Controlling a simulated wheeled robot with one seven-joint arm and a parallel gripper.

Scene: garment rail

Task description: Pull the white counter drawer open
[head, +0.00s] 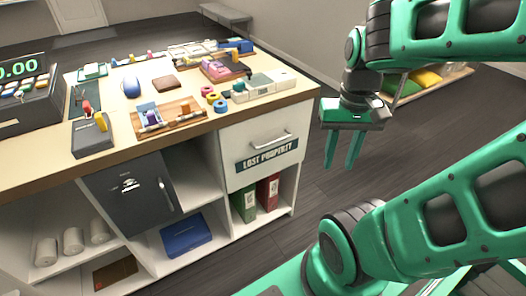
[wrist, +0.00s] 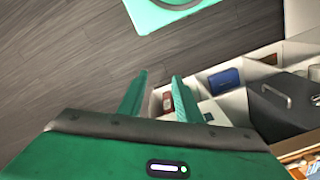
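The white counter drawer (head: 262,148) is at the right end of the counter front. It looks shut, with a pale bar handle (head: 271,139) and a dark "LOST PROPERTY" label (head: 267,155) under it. My gripper (head: 342,165) is open and empty, hanging fingers down over the floor to the right of the drawer, apart from it. The counter's open shelves show to the right there; I cannot make out the drawer handle in that view.
The counter top (head: 110,140) holds a till (head: 25,95), trays and many small items. Below the drawer stand green and red binders (head: 256,197). A dark safe-like door (head: 130,190) is to the left. A low shelf with cushions (head: 428,80) is behind my gripper. The floor right of the counter is clear.

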